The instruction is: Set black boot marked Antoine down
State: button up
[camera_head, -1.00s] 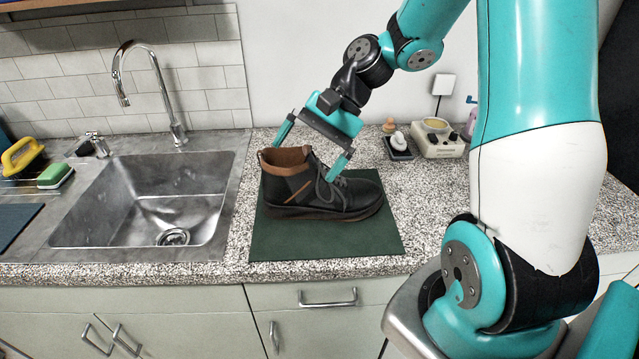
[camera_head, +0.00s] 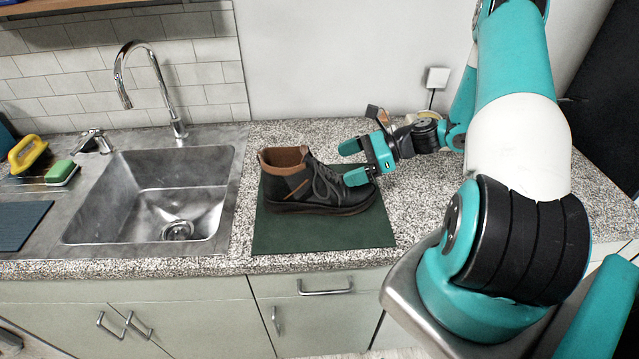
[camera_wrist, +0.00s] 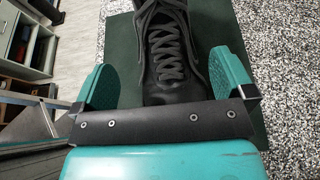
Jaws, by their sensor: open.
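The black boot (camera_head: 318,193) with a brown collar stands upright on the dark green mat (camera_head: 325,236) on the counter. Its toe points right in the head view, towards my gripper (camera_head: 352,162). In the wrist view the boot's laces and toe (camera_wrist: 165,50) lie between my two open fingers (camera_wrist: 160,82), with a gap on each side. The toe tip is hidden behind the gripper's black crossbar. No marking with the name Antoine is readable on the boot.
The sink (camera_head: 150,195) with its tap (camera_head: 150,90) lies to the left of the mat. The speckled counter (camera_head: 440,200) is clear right of the mat.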

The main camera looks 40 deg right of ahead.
aim_at(323, 170)
jog(key=x, duration=0.2)
jog(key=shift+w+a+p, duration=0.15)
jog(key=shift+a+p, duration=0.1)
jog(key=shift+p, duration=0.1)
jog(key=p+x, duration=0.2)
jog(key=x, duration=0.2)
jog(key=shift+w+a+p, duration=0.15)
jog(key=shift+w+p, duration=0.05)
jog(key=shift+p, duration=0.2)
jog(key=shift+w+a+f, duration=0.2)
jog(key=shift+f, duration=0.05)
jog(key=shift+c, duration=0.5)
jog(key=c, duration=1.5)
jog(key=shift+c, duration=1.2)
jog(key=shift+r, duration=0.15)
